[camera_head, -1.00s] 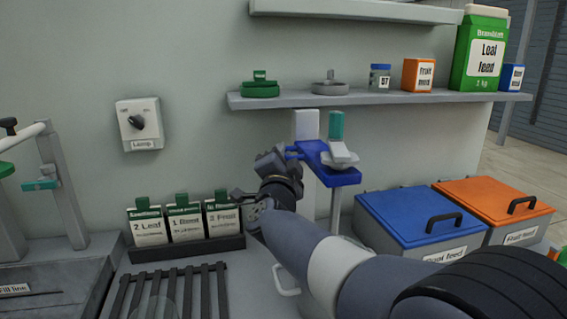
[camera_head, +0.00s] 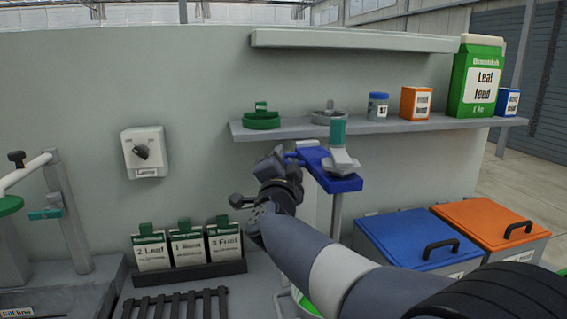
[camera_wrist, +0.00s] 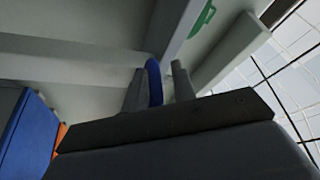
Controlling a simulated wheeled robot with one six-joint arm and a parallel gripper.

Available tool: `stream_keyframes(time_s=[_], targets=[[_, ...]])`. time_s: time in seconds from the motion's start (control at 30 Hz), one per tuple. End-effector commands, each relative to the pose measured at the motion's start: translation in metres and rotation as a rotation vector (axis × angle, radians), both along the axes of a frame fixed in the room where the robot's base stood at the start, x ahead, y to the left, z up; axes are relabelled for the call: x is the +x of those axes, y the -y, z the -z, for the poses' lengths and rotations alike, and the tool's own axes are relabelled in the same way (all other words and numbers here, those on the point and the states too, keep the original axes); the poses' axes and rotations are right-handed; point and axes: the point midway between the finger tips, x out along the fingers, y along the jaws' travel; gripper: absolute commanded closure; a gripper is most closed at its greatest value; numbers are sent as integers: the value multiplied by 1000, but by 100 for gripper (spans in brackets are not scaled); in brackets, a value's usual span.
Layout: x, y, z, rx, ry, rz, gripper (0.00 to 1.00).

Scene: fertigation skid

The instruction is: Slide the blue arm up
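The blue arm (camera_head: 335,181) sticks out level from its post (camera_head: 336,215), just below and in front of the wall shelf. It carries a teal cylinder (camera_head: 338,132) and a pale grey piece (camera_head: 342,160). My gripper (camera_head: 284,160) is at the blue handle on the arm's left side. In the wrist view the handle (camera_wrist: 154,82) stands between the two fingers of my gripper (camera_wrist: 159,85).
The shelf (camera_head: 215,127) holds a green dish, a grey dish, a jar and boxes. A blue-lidded bin (camera_head: 405,240) and an orange-lidded bin (camera_head: 490,225) stand at right. Labelled packets (camera_head: 188,248) stand in a rack at lower left. A lamp switch (camera_head: 145,153) is on the wall.

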Motion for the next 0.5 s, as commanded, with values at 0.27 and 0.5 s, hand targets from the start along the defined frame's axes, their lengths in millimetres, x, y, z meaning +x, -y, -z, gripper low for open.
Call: stream_keyframes(time_s=[0.27,0.5], targets=[[0,2,-4,5,8,5,66],[-2,2,-1,5,2,4,66]])
